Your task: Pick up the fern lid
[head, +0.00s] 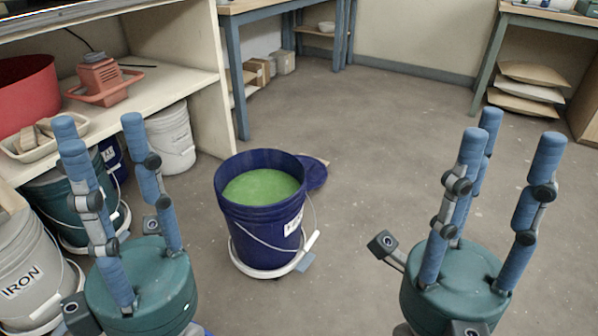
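A dark blue round lid (316,175) shows behind and to the right of a dark blue bucket (252,215) of green glaze; I take it for the fern lid. The bucket hides its left part, and I cannot tell whether it lies flat. The bucket stands open and upright, and its label is too small to read. My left gripper (100,135) is left of the bucket, fingers spread and empty. My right gripper (510,150) is at the lower right, fingers spread and empty. Both are apart from the lid.
The bucket stands on a white wheeled base (265,271) with a wire handle hanging down. Shelving (150,90) on the left holds a red tub (27,95), with more buckets below, one marked IRON (25,265). The floor (400,130) behind and right of the lid is clear.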

